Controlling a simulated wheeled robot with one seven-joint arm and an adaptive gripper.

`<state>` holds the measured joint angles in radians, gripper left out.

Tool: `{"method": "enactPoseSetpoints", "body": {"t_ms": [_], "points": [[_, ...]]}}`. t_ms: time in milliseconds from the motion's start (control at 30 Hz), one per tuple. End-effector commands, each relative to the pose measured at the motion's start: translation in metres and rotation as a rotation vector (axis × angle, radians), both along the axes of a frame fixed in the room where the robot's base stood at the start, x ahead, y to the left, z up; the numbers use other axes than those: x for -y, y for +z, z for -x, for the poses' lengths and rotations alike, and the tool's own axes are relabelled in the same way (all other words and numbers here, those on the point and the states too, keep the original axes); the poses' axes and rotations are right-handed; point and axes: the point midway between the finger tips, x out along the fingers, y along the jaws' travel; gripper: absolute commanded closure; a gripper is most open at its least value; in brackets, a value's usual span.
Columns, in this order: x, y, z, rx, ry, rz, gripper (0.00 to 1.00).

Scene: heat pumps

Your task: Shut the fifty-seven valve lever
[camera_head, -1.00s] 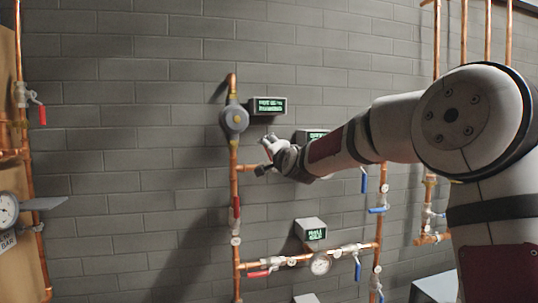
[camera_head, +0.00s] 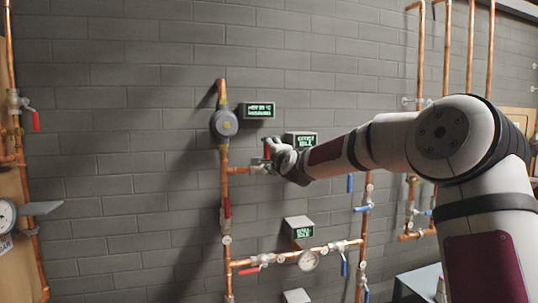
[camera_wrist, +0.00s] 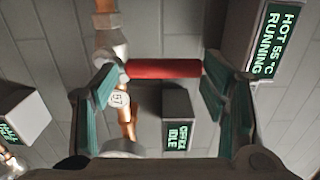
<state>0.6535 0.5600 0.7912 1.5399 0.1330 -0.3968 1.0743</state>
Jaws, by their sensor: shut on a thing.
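The fifty-seven valve has a red lever, seen crosswise in the wrist view (camera_wrist: 164,69), with a white round tag reading 57 (camera_wrist: 119,100) beside it. My gripper (camera_wrist: 162,76) has a finger at each end of the red lever and is shut on it. In the head view, my gripper (camera_head: 272,157) is at the short copper branch right of the vertical pipe (camera_head: 225,185). A bit of the red lever (camera_head: 267,150) shows upright there. The valve body is partly hidden by my fingers.
A grey pump (camera_head: 224,123) sits above on the same pipe. Displays stand close by: "HOT 55 °C RUNNING" (camera_head: 258,110) and "OFFICE IDLE" (camera_head: 301,141). Another red lever (camera_head: 227,211), blue levers (camera_head: 362,209) and a gauge (camera_head: 308,260) are lower. Bare brick wall lies left.

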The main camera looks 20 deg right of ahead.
Motion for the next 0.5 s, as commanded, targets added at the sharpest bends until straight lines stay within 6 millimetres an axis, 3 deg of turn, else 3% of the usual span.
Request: {"method": "enactPoseSetpoints", "body": {"t_ms": [33,267,300,333,500], "points": [[-0.003,0.0121,-0.001,0.026,0.0,-0.006,0.83],[-0.003,0.0122,-0.001,0.026,0.0,-0.006,0.83],[-0.003,0.0121,-0.001,0.026,0.0,-0.005,0.24],[-0.0029,0.012,-0.001,0.026,0.0,-0.005,0.2],[-0.0018,0.0093,-0.0009,0.02,-0.001,-0.003,0.2]]}}
